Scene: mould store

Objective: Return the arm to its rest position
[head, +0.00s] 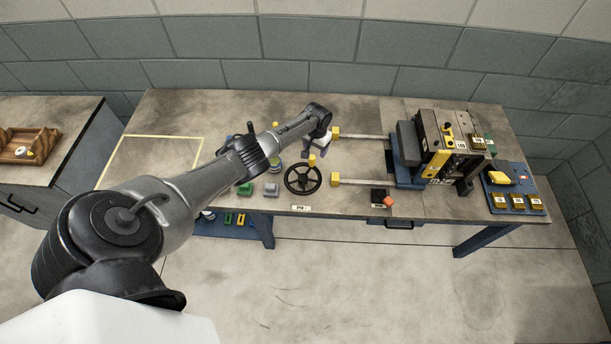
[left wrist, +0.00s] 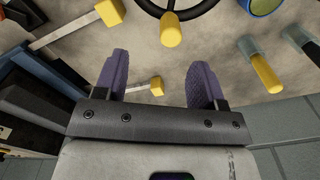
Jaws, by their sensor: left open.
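My left arm reaches in from the left in the head view, stretched out over the workbench (head: 340,215). Its gripper (head: 317,143) hangs above the bench just behind a black handwheel and beside a yellow-ended bar. In the left wrist view the two purple-padded fingers of the left gripper (left wrist: 159,64) are spread apart, with nothing between them but the bench behind and a yellow bar end (left wrist: 156,87). The handwheel (head: 303,180) has a yellow knob (left wrist: 171,30), which lies ahead of the fingers in the wrist view. My right gripper shows in neither view.
Two bars with yellow ends (head: 335,178) run right to a blue, black and yellow machine (head: 440,148). Small green and grey blocks (head: 244,189) lie left of the wheel. A yellow-outlined area (head: 150,160) is empty. A control panel (head: 516,190) stands far right.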

